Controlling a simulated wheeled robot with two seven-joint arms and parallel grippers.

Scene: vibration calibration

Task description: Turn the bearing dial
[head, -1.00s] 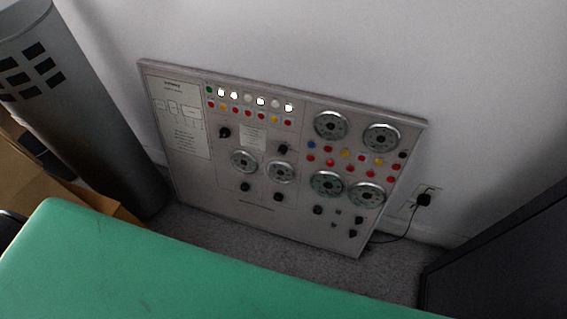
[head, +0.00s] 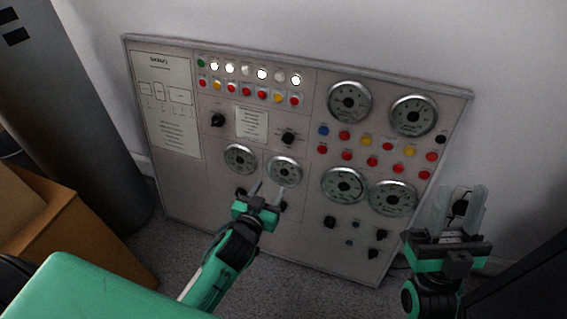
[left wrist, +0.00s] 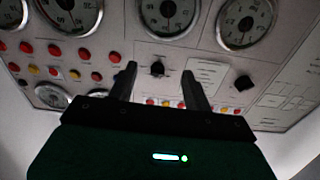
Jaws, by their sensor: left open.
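The grey control panel (head: 225,222) leans against the wall and carries several black knobs; I cannot read which is the bearing dial. An upper knob (head: 288,137) sits above a round gauge (head: 285,170); another upper knob (head: 218,119) is to its left. My left gripper (head: 268,190) is open and empty in front of the lower knobs, partly covering them. In the left wrist view, the first upper knob (left wrist: 157,68) shows between the open fingers, apart from them. My right gripper (head: 457,208) is open and empty by the panel's right edge.
Several lamps and coloured buttons (head: 373,160) and larger gauges (head: 343,185) fill the panel. A grey cylinder (head: 75,130) and a cardboard box (head: 60,225) stand at left. A dark object (head: 525,265) is at lower right.

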